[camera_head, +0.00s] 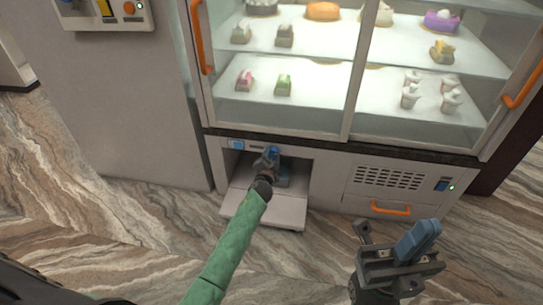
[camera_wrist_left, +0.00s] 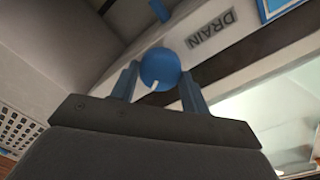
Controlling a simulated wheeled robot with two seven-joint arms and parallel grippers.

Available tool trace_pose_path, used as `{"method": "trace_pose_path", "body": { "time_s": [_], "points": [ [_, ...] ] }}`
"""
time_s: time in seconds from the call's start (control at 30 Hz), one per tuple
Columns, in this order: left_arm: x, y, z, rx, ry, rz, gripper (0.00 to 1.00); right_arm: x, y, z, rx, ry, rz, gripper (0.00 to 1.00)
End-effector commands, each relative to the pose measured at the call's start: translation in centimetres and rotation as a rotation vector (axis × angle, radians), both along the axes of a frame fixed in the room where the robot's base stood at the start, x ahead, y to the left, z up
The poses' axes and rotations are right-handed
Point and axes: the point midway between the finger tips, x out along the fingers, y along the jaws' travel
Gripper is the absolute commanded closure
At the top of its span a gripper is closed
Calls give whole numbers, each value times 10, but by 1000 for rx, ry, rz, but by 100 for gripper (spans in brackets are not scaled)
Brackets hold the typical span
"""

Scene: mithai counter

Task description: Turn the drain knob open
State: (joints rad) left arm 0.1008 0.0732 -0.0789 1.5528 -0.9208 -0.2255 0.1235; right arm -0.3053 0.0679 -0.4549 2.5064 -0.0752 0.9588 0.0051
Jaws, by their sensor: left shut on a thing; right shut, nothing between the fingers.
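The round blue drain knob (camera_wrist_left: 160,66) shows in the left wrist view, with a short white mark at its lower edge. My left gripper (camera_wrist_left: 157,84) is shut on it, one finger on each side. In the head view my left gripper (camera_head: 269,161) reaches into the open bay under the display case and mostly hides the knob. A "DRAIN" label (camera_wrist_left: 211,34) is on the panel beside the knob. My right gripper (camera_head: 417,241) is shut and empty, in front of the case at lower right.
The glass display case (camera_head: 345,80) with sweets stands above the bay. A lowered flap (camera_head: 262,210) lies below the bay opening. A vent grille (camera_head: 388,178) and an orange handle (camera_head: 390,208) are to the right. The marbled floor in front is clear.

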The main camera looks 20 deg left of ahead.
Motion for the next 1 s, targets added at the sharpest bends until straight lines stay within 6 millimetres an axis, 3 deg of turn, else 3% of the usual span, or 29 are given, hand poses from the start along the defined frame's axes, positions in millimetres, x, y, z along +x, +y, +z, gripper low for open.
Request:
{"method": "trace_pose_path", "body": {
  "time_s": [0.5, 1.0],
  "points": [
    [0, -1, -1, 395, 56, 0, 77, 0, -2, 4, 0, 8, -22, 100],
    [0, -2, -2, 510, 70, -2, 77, 0, -2, 4, -4, 7, -23, 100]
  ]
}}
